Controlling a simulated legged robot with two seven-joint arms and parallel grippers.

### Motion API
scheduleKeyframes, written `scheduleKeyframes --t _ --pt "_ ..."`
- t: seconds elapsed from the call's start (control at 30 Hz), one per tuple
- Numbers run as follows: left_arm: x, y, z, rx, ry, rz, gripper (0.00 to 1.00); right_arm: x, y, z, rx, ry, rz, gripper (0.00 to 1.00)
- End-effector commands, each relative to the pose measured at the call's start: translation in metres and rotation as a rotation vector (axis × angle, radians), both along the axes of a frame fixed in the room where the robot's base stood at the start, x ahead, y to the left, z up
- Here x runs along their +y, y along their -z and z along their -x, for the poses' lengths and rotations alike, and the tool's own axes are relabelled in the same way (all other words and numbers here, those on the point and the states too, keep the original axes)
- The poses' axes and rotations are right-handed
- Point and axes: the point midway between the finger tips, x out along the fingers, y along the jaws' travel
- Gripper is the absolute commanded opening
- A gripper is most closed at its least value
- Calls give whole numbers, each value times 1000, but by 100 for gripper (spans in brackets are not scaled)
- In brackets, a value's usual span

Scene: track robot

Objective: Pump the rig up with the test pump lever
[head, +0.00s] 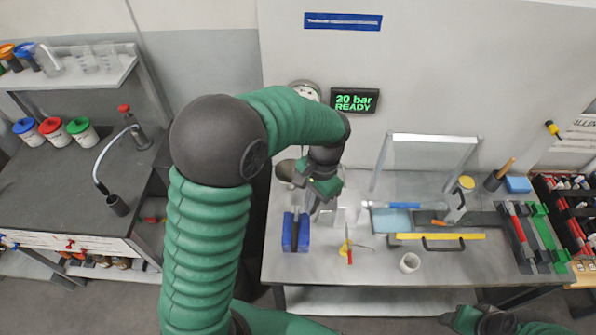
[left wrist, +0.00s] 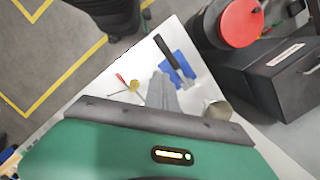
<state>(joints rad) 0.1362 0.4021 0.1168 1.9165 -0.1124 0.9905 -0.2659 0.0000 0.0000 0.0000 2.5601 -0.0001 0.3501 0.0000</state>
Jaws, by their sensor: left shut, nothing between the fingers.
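A blue block with a black upright bar (head: 296,232) stands at the left front of the grey bench; it may be the test pump with its lever, but I cannot tell for sure. In the left wrist view, the blue base and black bar (left wrist: 168,52) lie just beyond my fingers. My left gripper (head: 314,212) is shut and empty, above the bench to the right of the blue block and apart from it. Its grey fingers show in the left wrist view (left wrist: 160,92). A green display (head: 355,100) on the wall reads "20 bar READY". Part of my right arm (head: 490,321) shows at bottom right; its fingers are unclear.
A round gauge (head: 305,90) is partly behind my left arm. A clear screen (head: 432,152) stands behind. The bench front is mostly free.

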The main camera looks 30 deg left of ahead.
Motion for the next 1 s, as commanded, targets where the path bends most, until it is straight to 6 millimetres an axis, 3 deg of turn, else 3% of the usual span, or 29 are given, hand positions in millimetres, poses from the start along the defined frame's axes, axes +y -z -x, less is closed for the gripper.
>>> scheduleKeyframes --t 0.1,0.2,0.57,0.77,1.0 --pt "7 30 11 54 1 -17 0 0 -4 0 0 0 0 62" --pt "13 44 17 74 1 -30 0 0 -5 0 0 0 0 62" --pt "14 47 18 74 0 -32 0 0 -3 0 0 0 0 62" --pt "15 63 20 75 0 -32 0 0 12 0 0 0 0 62" --pt "18 97 28 75 0 -32 0 0 47 0 0 0 0 62"
